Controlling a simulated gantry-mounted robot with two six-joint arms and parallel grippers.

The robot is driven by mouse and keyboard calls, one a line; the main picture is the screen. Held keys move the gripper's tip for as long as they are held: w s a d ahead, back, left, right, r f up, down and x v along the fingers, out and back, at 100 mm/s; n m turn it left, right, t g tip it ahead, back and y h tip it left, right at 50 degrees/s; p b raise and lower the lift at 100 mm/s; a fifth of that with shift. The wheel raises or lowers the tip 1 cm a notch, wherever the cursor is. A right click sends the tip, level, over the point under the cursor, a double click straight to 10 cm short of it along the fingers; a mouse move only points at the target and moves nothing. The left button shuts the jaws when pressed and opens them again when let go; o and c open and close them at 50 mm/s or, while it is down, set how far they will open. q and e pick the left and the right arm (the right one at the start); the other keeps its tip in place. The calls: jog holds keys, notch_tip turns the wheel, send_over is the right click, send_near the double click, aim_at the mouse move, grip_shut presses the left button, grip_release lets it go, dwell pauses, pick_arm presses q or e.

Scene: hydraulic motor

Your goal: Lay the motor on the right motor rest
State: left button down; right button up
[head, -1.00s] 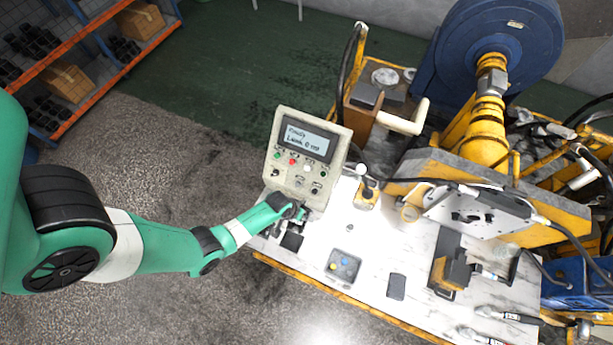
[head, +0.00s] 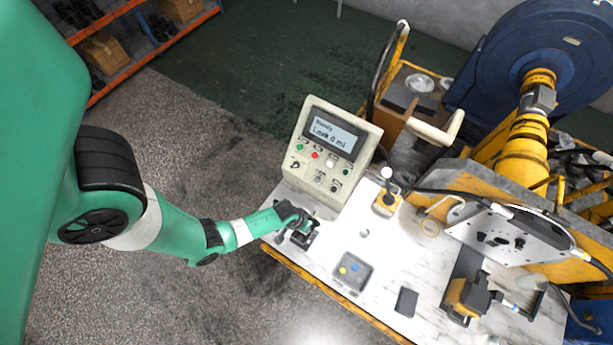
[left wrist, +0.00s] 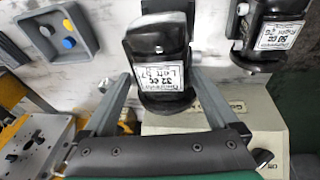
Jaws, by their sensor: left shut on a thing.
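My left gripper (left wrist: 160,78) is shut on a dark motor (left wrist: 160,50) with a white label reading 32 cc and Left. The label shows upside down in the left wrist view. A second dark motor (left wrist: 273,32), labelled 50 cc and Right, stands apart to the right there. In the head view my left gripper (head: 298,224) is low at the table's near left corner, just below the control box, with dark parts under it. I cannot make out which surface is the right motor rest. My right gripper is not in view.
The control box (head: 337,150) stands close behind my left gripper. A grey tray (head: 352,288) with yellow and blue pieces and a dark flat block (head: 405,301) lie to the right. A yellow and black device (head: 466,297) stands farther right. White tabletop (head: 395,250) is clear between them.

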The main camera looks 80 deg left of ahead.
pick_arm(q)
jog(key=shift+w+f+b, duration=0.1)
jog(key=shift+f+b, duration=2.7)
jog(key=shift+f, duration=0.55)
jog(key=shift+f, duration=0.15)
grip_release()
jog(key=shift+a, duration=0.1)
jog(key=shift+f, duration=0.1)
notch_tip(320, 180, up, 8)
jog(key=p, duration=0.8)
